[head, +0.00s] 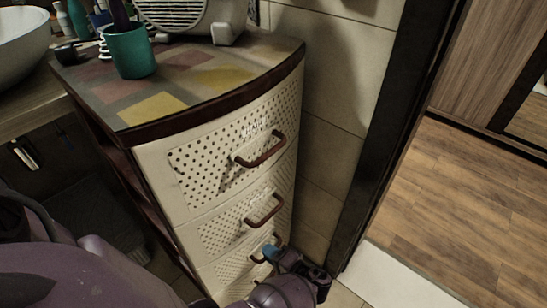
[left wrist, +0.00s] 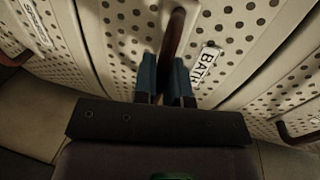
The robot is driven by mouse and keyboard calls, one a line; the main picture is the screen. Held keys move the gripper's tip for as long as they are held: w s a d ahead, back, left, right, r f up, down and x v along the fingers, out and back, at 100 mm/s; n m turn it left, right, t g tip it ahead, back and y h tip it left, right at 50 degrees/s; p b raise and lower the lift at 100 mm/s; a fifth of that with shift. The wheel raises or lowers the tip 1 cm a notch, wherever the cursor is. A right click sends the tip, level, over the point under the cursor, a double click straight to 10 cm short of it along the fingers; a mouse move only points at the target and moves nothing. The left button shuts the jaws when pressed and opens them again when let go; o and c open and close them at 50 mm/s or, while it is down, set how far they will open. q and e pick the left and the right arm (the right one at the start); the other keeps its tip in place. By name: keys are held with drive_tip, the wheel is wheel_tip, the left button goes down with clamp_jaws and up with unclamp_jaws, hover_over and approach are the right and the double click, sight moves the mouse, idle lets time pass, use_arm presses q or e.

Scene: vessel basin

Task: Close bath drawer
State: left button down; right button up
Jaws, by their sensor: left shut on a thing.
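The bath drawer (head: 236,284) is a cream, perforated front low in the cabinet (head: 160,185) in the head view. In the left wrist view its front (left wrist: 130,30) carries a white label (left wrist: 205,66) reading BATH. Its dark reddish-brown handle (left wrist: 173,35) runs between the blue fingertips of my left gripper (left wrist: 166,82). The gripper is shut on this handle. In the head view my left gripper (head: 270,253) is at the low handle, and my arm hides part of the drawer. I cannot tell how far the drawer stands out. My right gripper is not in view.
Two drawers with brown handles (head: 262,150) (head: 264,210) are above. A teal cup (head: 130,52) and a cream appliance (head: 190,15) stand on the cabinet top. A dark door frame (head: 385,130) is to the right, with open wooden floor (head: 465,215) beyond.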

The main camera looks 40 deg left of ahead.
use_arm(q)
drive_tip(key=shift+a, duration=0.3)
drive_tip(key=c, duration=1.2)
unclamp_jaws()
drive_tip(key=shift+a, duration=0.1)
drive_tip(key=v, duration=1.1)
